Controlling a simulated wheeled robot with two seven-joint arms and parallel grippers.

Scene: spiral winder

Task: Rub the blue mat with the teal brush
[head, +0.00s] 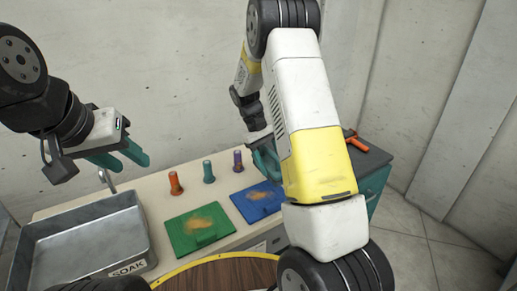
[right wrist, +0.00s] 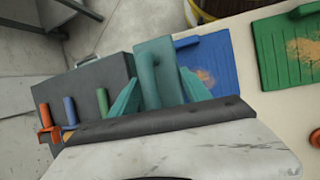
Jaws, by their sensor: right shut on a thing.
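The blue mat (head: 258,203) lies on the pale counter, with a brown stain on it. It also shows in the right wrist view (right wrist: 222,62), just right of the teal brush. The teal brush (right wrist: 154,50), a flat block with a raised handle, is between the fingers of my right gripper (right wrist: 160,78), which is shut on it. The brush appears beside the mat's left edge in that view; I cannot tell its height. In the head view my right arm hides most of that gripper. My left gripper (head: 122,158) is open and empty above the metal tray.
A green mat (head: 186,246) with a brown stain lies beside the blue one. Orange (head: 175,184), teal (head: 208,172) and purple (head: 238,161) upright pegs stand behind the mats. A metal tray (head: 140,238) marked SOAK is at left. A dark grey surface (right wrist: 110,72) holds coloured handles.

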